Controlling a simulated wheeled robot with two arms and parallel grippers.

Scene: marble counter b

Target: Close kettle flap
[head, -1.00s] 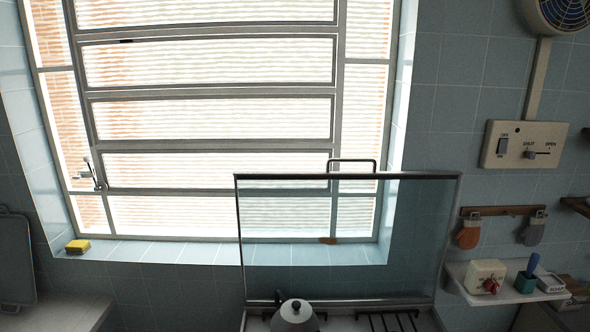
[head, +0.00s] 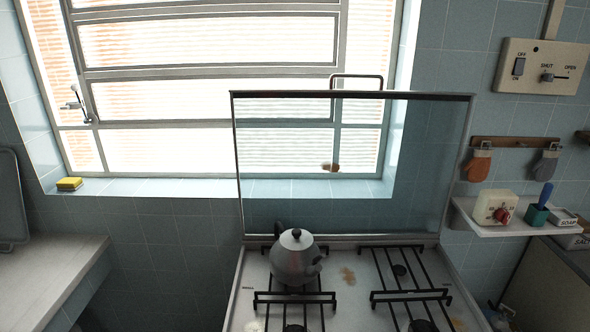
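A grey metal kettle (head: 294,262) with a dark lid knob stands upright on the back left burner of the stove. Its dark handle rises at the back left, and its spout points right. The spout tip is small, and I cannot tell whether its flap is open or shut. Neither of my grippers shows in the head view.
The white stove top (head: 352,292) has black grates and brown stains. A raised glass stove lid (head: 420,165) stands behind the kettle. A counter (head: 45,275) is at left, and a small shelf (head: 510,230) with a timer is at right. A yellow sponge (head: 69,184) lies on the sill.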

